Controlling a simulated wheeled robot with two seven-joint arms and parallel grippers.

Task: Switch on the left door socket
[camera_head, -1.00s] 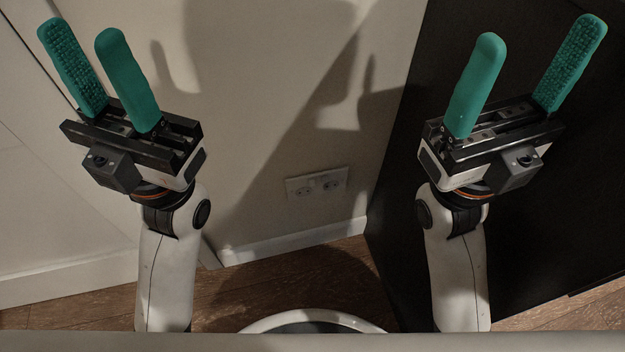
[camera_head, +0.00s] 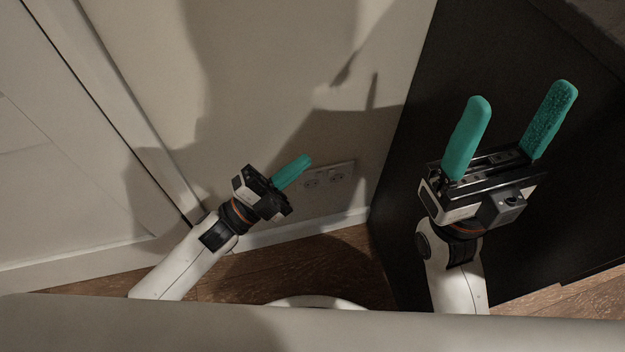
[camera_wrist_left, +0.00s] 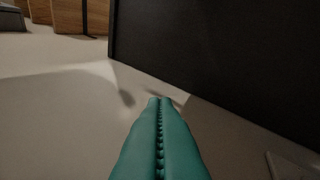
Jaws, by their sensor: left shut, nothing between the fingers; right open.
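The double wall socket (camera_head: 325,177) is a pale plate low on the beige wall, with two round outlets. The state of its switches is too small to tell. My left gripper (camera_head: 303,161) has its green fingers closed together with nothing between them. In the head view its fingertips overlap the upper left part of the socket; I cannot tell whether they touch it. In the left wrist view the shut fingers (camera_wrist_left: 159,103) point along the wall, and a pale plate edge (camera_wrist_left: 285,166) shows at the lower right. My right gripper (camera_head: 520,130) is open and empty before the dark panel.
A large dark panel (camera_head: 400,245) stands right of the socket, close to it. A white door frame (camera_head: 130,110) is at the left. A skirting board (camera_head: 300,231) and brown wooden floor (camera_head: 350,262) lie below. The wall above the socket is clear.

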